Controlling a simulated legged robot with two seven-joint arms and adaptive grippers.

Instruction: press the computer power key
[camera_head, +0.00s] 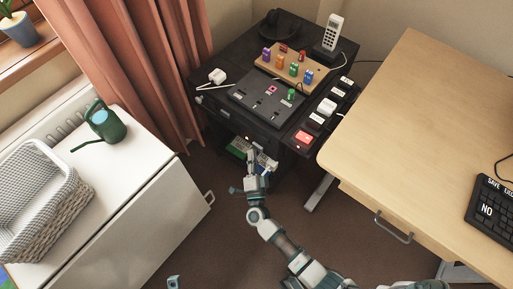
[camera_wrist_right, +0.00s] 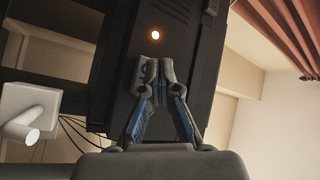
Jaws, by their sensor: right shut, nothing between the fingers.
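The computer (camera_wrist_right: 185,40) is a dark case that fills the middle of the right wrist view. A round key glowing orange-white (camera_wrist_right: 155,35), which looks like the power key, is on its face. My right gripper (camera_wrist_right: 158,75) is shut and empty, its fingertips together just below the glowing key in that view, with a gap in the picture between them. In the head view my right gripper (camera_head: 261,160) is low at the front of the black table, where the arm hides part of the space below. A small part of what seems my left gripper (camera_head: 173,282) shows at the bottom edge.
The black table (camera_head: 222,112) carries a switch panel (camera_head: 262,104), a board of coloured blocks and a phone (camera_head: 333,32). A wooden desk (camera_head: 400,130) stands right, a white cabinet (camera_head: 150,200) left. Cables hang beside the case. Floor between is clear.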

